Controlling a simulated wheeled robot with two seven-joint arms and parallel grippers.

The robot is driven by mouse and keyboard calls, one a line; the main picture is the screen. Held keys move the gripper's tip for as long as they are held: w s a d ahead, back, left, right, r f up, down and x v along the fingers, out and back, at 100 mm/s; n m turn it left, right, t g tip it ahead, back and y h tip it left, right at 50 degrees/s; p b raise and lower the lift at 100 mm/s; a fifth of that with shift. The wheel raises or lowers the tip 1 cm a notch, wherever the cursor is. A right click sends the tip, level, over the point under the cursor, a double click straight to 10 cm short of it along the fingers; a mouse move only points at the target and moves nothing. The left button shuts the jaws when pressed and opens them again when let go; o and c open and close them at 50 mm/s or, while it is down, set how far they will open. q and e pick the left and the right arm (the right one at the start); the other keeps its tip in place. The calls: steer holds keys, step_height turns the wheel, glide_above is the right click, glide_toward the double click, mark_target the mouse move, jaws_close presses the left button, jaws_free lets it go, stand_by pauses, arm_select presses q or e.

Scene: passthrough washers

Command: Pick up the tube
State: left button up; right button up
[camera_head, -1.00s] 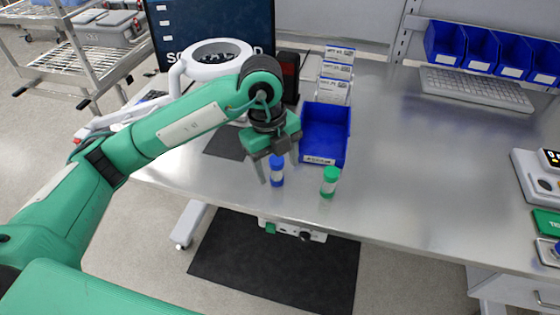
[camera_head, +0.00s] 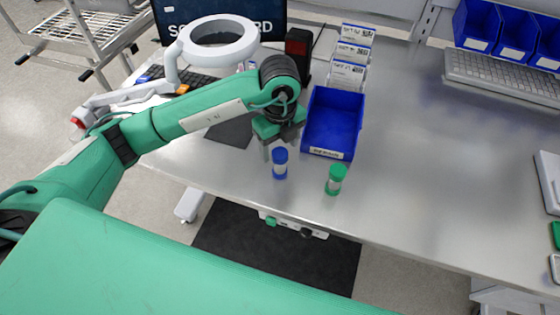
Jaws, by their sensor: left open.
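A tube with a blue cap and blue base (camera_head: 280,163) stands upright near the front edge of the metal table. A second tube, with a green cap and green base (camera_head: 335,180), stands upright to its right. My left gripper (camera_head: 281,146) is open, pointing down, just behind and above the blue tube. Its fingers are partly hidden, and I cannot tell whether they touch the tube. My right gripper is not in view.
A blue bin (camera_head: 333,125) stands right behind the tubes, close to my left gripper. A white ring-shaped lamp (camera_head: 217,52) and a keyboard are at the back left. The table (camera_head: 430,170) is clear to the right of the green tube.

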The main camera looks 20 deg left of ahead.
mark_target(280, 153)
arm_select(q)
steer(key=shift+s+f+p, duration=0.1)
steer(key=shift+f+p, duration=0.6)
steer(key=shift+f, duration=0.25)
step_height(280, 153, down, 3)
steer(key=shift+f+p, duration=0.2)
steer(key=shift+p, duration=0.35)
steer(key=shift+f, duration=0.2)
steer(key=c, duration=1.1)
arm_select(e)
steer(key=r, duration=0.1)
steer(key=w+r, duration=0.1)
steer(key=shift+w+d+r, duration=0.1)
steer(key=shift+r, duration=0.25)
